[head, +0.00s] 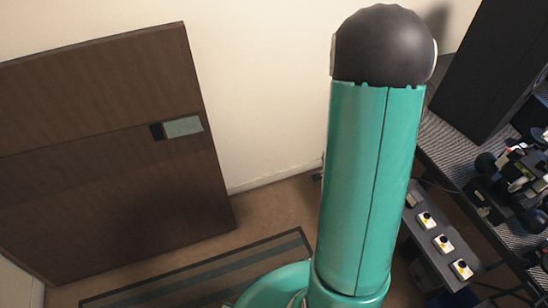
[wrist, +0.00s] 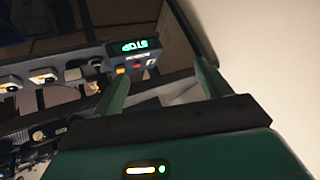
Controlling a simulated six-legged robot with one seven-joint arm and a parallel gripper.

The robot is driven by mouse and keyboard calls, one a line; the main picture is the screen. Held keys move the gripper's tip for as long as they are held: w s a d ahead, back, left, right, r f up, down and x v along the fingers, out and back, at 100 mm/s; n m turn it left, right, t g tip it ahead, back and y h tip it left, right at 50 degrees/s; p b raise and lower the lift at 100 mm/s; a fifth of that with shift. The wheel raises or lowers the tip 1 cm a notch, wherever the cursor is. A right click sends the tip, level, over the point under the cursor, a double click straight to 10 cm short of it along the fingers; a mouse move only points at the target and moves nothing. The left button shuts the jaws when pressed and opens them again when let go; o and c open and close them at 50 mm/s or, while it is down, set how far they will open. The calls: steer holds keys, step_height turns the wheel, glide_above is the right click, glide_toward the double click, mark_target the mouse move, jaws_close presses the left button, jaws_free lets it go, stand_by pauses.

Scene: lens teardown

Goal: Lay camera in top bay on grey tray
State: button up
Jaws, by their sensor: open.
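My gripper (wrist: 161,72) shows in the wrist view with its two green fingers apart and nothing visible between them. In the head view my raised teal arm fills the middle, and my gripper is not visible there. I cannot make out the camera, the grey tray or its top bay in either view.
A ribbed bench (head: 446,152) at the right carries a dark wheeled device (head: 515,180) and a black cabinet (head: 490,70). Several white button boxes (head: 443,243) sit on a dark lower shelf. A brown panel (head: 100,190) stands at the left by a pale wall.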

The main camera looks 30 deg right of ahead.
steer(key=w+a+r+n+t+y, duration=0.1)
steer(key=w+a+r+n+y, duration=0.2)
steer(key=a+r, duration=0.55)
steer(key=w+a+r+n+t+y, duration=0.15)
steer(key=a+r+n, duration=0.25)
steer(key=a+r, duration=0.45)
steer(key=s+a+r+n+g+y, duration=0.2)
steer(key=s+a+r+n, duration=0.6)
steer(key=s+a, duration=0.6)
step_height(320, 180, up, 3)
steer(key=shift+f, duration=0.2)
